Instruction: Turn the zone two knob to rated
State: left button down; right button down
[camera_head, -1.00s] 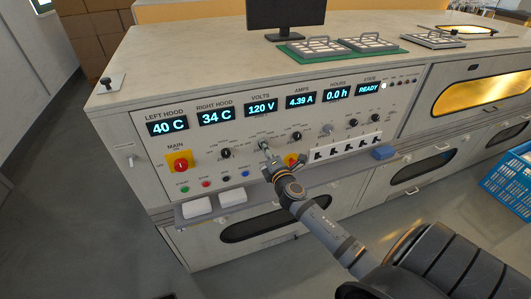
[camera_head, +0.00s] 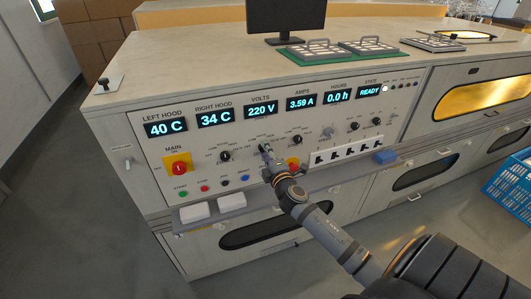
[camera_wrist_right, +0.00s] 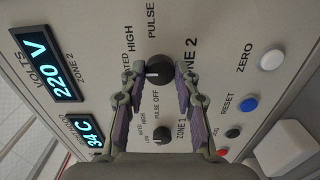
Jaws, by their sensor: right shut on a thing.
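The zone two knob (camera_wrist_right: 158,72) is a dark round knob with a white mark. It sits between the fingers of my right gripper (camera_wrist_right: 159,78), which is shut on it. Its white mark faces left in the wrist view, towards the partly hidden RATED label (camera_wrist_right: 128,66). In the head view my right gripper (camera_head: 265,151) reaches the panel and largely covers the knob. The volts display (camera_head: 260,108) reads 220 V; it also shows in the wrist view (camera_wrist_right: 48,65). My left gripper is not in view.
The zone one knob (camera_wrist_right: 162,135) is close by; it is left of my gripper in the head view (camera_head: 225,156). The amps display (camera_head: 301,102) reads 3.59 A.

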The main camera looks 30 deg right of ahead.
jog(key=shift+f, duration=0.1)
jog(key=c, duration=1)
grip_release()
jog(key=shift+s, duration=0.1)
jog(key=v, duration=1.2)
